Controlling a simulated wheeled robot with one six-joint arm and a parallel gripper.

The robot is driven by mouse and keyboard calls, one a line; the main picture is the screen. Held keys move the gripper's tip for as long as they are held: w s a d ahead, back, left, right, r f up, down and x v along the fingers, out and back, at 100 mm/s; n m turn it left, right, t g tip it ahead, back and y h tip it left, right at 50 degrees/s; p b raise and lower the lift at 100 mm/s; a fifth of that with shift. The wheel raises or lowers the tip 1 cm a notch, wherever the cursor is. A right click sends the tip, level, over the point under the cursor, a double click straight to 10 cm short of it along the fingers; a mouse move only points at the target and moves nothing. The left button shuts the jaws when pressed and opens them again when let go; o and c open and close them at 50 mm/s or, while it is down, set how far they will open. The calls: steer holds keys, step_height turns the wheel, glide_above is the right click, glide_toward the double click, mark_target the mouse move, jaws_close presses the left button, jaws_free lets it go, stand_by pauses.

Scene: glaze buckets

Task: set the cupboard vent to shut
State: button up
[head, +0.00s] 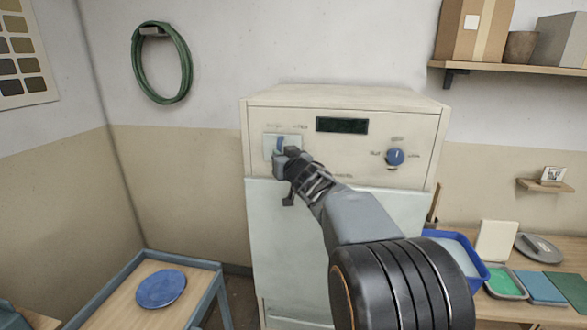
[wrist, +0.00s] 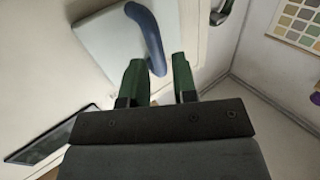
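The pale cupboard (head: 345,120) stands against the wall. On the left of its front panel is a light plate (head: 269,146) with a blue lever (head: 280,144). In the wrist view the curved blue lever (wrist: 150,38) rises from its plate (wrist: 105,45). My gripper (head: 281,158) is at the lower end of this lever. In the wrist view my gripper (wrist: 160,80) has its two green fingers apart, with the lever's end between or just beyond their tips. Contact cannot be told. A blue round knob (head: 395,157) sits at the panel's right. The labels are too small to read.
A dark display (head: 342,125) is between lever and knob. A low table (head: 120,305) with a blue disc (head: 161,288) stands at left. A bench at right holds a blue tub (head: 480,270) and trays. A green hose (head: 162,62) hangs on the wall.

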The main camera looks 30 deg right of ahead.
steer(key=s, duration=1)
steer(key=shift+a, duration=0.45)
steer(key=shift+w, duration=0.1)
steer(key=s+d+f+m+g+h, duration=0.1)
steer(key=s+d+f+g+h, duration=0.15)
steer(key=f+g, duration=0.2)
steer(key=s+d+f+m+g+h, duration=0.1)
steer(key=s+d+f+g+h, duration=0.15)
steer(key=f, duration=0.35)
steer(key=s+a+f+n+g+y, duration=0.1)
steer(key=s+a+f+g+y, duration=0.2)
steer(key=s+a+f, duration=0.2)
steer(key=s+a+f+n+g+y, duration=0.2)
steer(key=s+a, duration=0.7)
steer(key=a, duration=0.5)
step_height(320, 180, down, 3)
steer(key=shift+f+g+y, duration=0.2)
steer(key=shift+g+y, duration=0.6)
steer(key=shift+g, duration=0.3)
